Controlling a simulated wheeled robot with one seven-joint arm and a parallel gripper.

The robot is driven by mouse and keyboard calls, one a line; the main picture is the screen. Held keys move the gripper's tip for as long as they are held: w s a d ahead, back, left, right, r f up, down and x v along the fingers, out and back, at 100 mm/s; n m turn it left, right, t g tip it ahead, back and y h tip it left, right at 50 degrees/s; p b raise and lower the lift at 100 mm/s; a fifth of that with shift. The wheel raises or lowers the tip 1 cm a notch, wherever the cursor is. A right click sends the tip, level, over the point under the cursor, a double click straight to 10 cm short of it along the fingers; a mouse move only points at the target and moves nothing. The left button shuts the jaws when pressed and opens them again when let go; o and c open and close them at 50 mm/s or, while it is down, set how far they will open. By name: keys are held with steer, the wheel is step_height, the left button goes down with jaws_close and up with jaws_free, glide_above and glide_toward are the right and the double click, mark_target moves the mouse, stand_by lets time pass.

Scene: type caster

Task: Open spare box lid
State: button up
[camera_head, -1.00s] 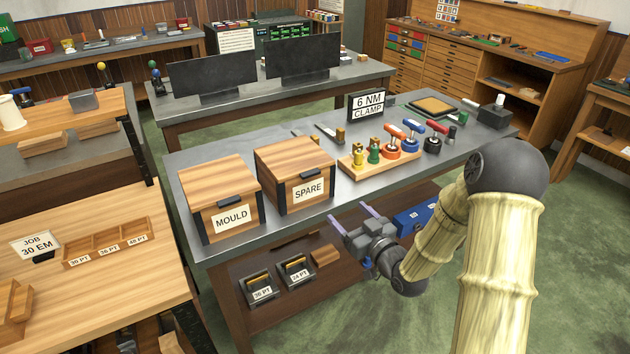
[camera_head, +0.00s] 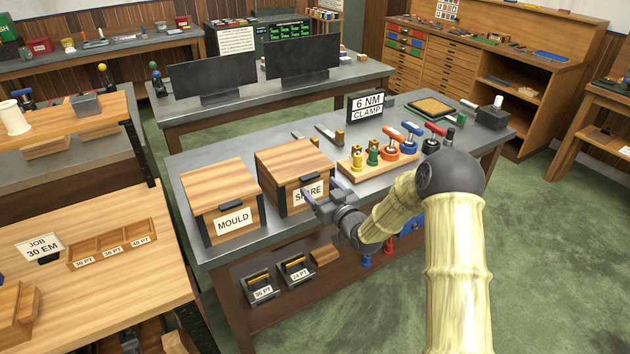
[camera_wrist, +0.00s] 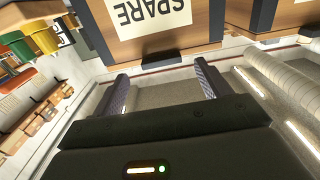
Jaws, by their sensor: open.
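The spare box (camera_head: 286,162) is a wooden box with a closed lid and a white SPARE label, standing on the grey bench. A dark handle (camera_head: 312,178) sits at the front edge of its lid. My gripper (camera_head: 314,198) is in front of the box face, partly covering the label. In the wrist view the box front (camera_wrist: 170,42) fills the upper middle, upside down, with the dark handle (camera_wrist: 161,59) just beyond my fingers. My gripper (camera_wrist: 160,84) is open with nothing between its fingers. I cannot tell whether a fingertip touches the box.
The mould box (camera_head: 216,188) stands to the left of the spare box. A wooden rack (camera_head: 372,170) of coloured tools stands to the right, with a 6 NM CLAMP sign (camera_head: 366,106) behind. Labelled cases (camera_head: 260,287) lie on the shelf below.

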mark_target(312, 179)
steer(key=shift+x, duration=1.9)
steer(key=shift+s+a, duration=0.1)
steer(key=c, duration=1.4)
steer(key=shift+r+p, duration=0.1)
steer(key=shift+p, duration=0.25)
